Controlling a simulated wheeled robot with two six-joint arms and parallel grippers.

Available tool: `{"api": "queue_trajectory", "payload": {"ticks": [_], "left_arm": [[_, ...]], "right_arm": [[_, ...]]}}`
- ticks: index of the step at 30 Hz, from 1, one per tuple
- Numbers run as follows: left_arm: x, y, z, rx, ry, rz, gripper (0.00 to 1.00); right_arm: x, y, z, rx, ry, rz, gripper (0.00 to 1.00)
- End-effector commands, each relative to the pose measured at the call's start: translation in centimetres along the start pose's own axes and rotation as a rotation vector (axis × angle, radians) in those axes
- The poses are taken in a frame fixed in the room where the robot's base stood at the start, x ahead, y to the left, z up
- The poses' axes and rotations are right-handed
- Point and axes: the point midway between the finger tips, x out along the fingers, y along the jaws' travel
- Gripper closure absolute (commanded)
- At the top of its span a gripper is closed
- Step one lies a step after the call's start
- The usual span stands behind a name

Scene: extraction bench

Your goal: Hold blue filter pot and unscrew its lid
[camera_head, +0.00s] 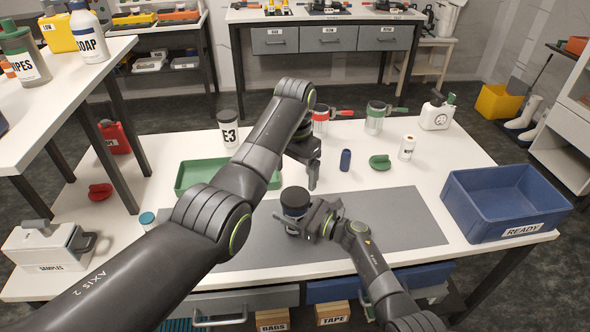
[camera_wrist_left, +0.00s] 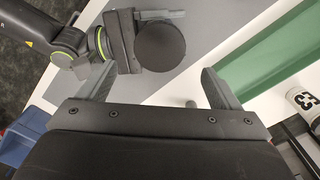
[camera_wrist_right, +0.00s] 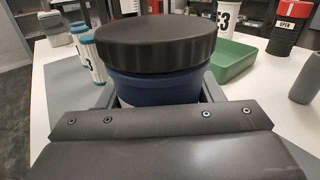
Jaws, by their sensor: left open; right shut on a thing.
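The blue filter pot (camera_head: 293,214) is upright near the middle of the bench, over the grey mat, with its wide black lid (camera_head: 295,196) on. My right gripper (camera_head: 308,222) is shut around the pot's body below the lid. In the right wrist view the blue body (camera_wrist_right: 158,88) sits between the fingers and the ridged lid (camera_wrist_right: 155,42) is clear of them. My left gripper (camera_head: 312,176) is open, pointing down, behind and above the pot. In the left wrist view the round lid (camera_wrist_left: 161,47) shows beyond the parted fingertips, with nothing between them. Whether the pot touches the mat is unclear.
A green tray (camera_head: 184,190) lies left of the pot, partly behind my left arm. A blue READY crate (camera_head: 485,225) stands at the right edge. A small blue bottle (camera_head: 345,160), a green item (camera_head: 379,162) and jars stand behind. The mat (camera_head: 400,225) is clear at right.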

Motion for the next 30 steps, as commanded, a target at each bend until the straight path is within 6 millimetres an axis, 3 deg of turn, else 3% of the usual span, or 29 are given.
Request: {"api": "queue_trajectory", "payload": {"ticks": [5, 21, 30], "left_arm": [[0.5, 0.0, 0.0, -0.052, -0.001, 0.001, 0.15], [7.5, 0.0, 0.1, -0.052, -0.002, 0.001, 0.15], [8.0, 0.0, 0.0, -0.051, 0.0, 0.0, 0.15]], "right_arm": [[0.0, 0.0, 0.0, -0.001, 0.0, 0.0, 1.0], [0.0, 0.0, 0.0, -0.001, 0.0, 0.0, 1.0], [0.0, 0.0, 0.0, -0.001, 0.0, 0.0, 1.0]]}}
